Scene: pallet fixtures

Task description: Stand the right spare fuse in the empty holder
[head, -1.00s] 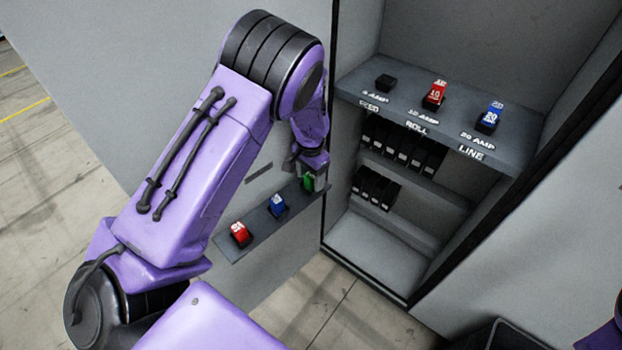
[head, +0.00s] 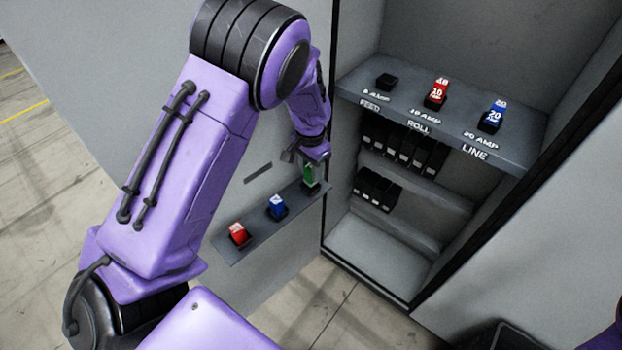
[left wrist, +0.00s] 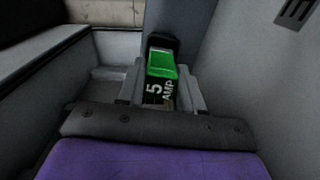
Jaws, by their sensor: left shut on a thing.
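A green fuse marked 5 AMP (head: 310,174) is at the right end of the small shelf on the grey panel in the head view. My left gripper (head: 309,160) is shut on it from above; the left wrist view shows the green fuse (left wrist: 161,66) between the two fingers. A dark holder (head: 311,188) shows just under it; whether the fuse is clear of it I cannot tell. My right gripper is not in view.
A red fuse (head: 238,233) and a blue fuse (head: 277,207) stand on the small shelf (head: 254,229). Red (head: 436,93) and blue (head: 491,116) fuses stand on the cabinet shelf (head: 462,126). Black blocks (head: 377,189) sit below. The cabinet's side edge separates the two shelves.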

